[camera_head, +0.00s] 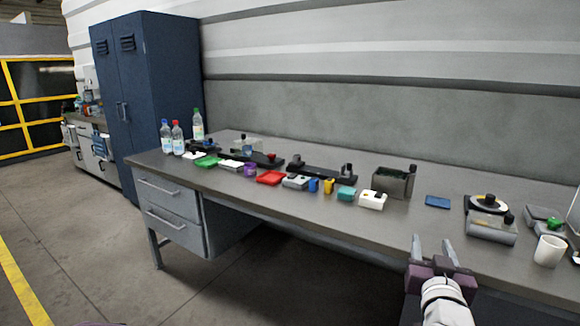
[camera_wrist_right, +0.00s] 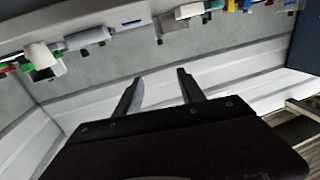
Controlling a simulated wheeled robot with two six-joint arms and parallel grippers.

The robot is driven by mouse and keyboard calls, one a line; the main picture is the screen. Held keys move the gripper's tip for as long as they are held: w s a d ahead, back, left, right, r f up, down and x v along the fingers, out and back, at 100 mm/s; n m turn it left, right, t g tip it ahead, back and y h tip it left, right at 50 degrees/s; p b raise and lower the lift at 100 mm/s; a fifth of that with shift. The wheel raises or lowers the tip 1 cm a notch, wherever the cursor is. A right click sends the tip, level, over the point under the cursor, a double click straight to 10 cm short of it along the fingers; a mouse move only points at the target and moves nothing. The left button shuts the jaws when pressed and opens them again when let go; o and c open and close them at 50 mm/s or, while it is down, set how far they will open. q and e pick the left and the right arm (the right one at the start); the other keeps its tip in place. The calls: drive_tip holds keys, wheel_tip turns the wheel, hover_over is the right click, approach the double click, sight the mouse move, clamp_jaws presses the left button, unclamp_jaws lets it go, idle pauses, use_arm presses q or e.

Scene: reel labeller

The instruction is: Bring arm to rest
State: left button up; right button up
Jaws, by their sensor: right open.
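My right gripper (camera_head: 432,250) is in front of the long grey workbench (camera_head: 300,212), near its front edge at the right. Its two fingers are apart and nothing is between them. The right wrist view also shows the right gripper (camera_wrist_right: 158,80) with its fingers spread and empty. The bench items appear along the top of that view, apart from the fingers. My left gripper is not in the head view.
The bench holds bottles (camera_head: 178,138), a red tray (camera_head: 269,178), a dark bin (camera_head: 393,182), a reel device (camera_head: 489,219) and a white cup (camera_head: 549,250). A blue cabinet (camera_head: 165,90) stands at the left. The floor (camera_head: 100,250) in front is clear.

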drive_tip(key=s+a+f+n+g+y, duration=0.1)
drive_tip(key=a+f+n+g+y, duration=0.15)
drive_tip(key=a+f, duration=0.45)
drive_tip(key=a+f+n+g+y, duration=0.1)
drive_tip(key=a+f+g+y, duration=0.25)
drive_tip(key=f, duration=0.65)
drive_tip(key=s+a+f+g, duration=0.1)
drive_tip(key=s+f+g, duration=0.45)
drive_tip(key=s, duration=0.25)
drive_tip(key=s+a+f+g, duration=0.1)
drive_tip(key=s+f+g, duration=0.4)
drive_tip(key=s, duration=0.4)
use_arm(q)
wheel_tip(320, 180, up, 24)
drive_tip(key=p, duration=2.4)
use_arm(e)
wheel_tip(320, 180, up, 23)
drive_tip(key=shift+t, duration=0.35)
